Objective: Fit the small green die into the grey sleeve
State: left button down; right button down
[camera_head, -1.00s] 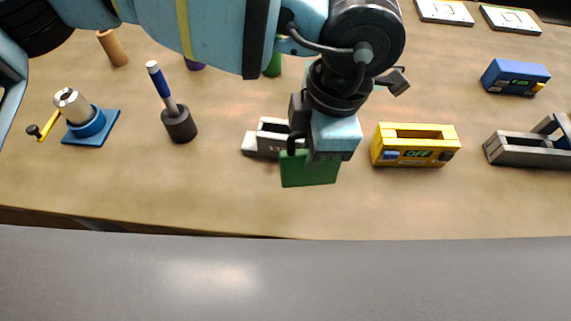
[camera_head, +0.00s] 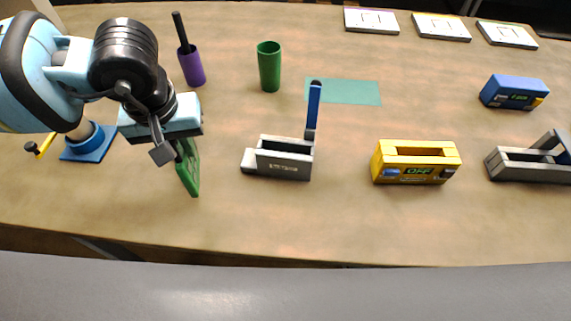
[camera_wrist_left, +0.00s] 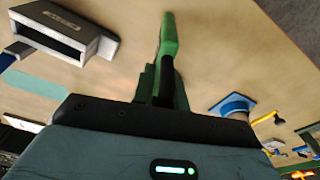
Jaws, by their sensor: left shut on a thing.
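My left gripper (camera_head: 180,146) is shut on the small green die (camera_head: 188,172), a thin green plate that hangs below it, turned nearly edge-on. It is in the air at the left of the table, well left of the grey sleeve. In the left wrist view the die (camera_wrist_left: 168,38) points away from the gripper. The grey sleeve (camera_head: 284,166) is an open-topped light grey box at mid-table, with a blue-handled lever upright at its back right. The sleeve (camera_wrist_left: 62,38) also shows at upper left in the left wrist view, apart from the die. My right gripper is not in view.
A yellow box marked OFF (camera_head: 415,172), a dark grey holder (camera_head: 530,170) and a blue box (camera_head: 515,93) stand to the right. A green cup (camera_head: 269,68) and purple cup (camera_head: 192,70) stand behind. A blue base (camera_head: 88,147) is partly behind my arm. Table between die and sleeve is clear.

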aim_at(286, 167)
jog(key=l+u, duration=0.25)
jog(key=l, duration=0.15)
jog(key=k+l+u, duration=0.15)
jog(key=l+u, duration=0.15)
jog(key=k+l+u, duration=0.25)
jog(key=l, duration=0.2)
jog(key=k+l+u, duration=0.1)
jog(key=l+u, duration=0.2)
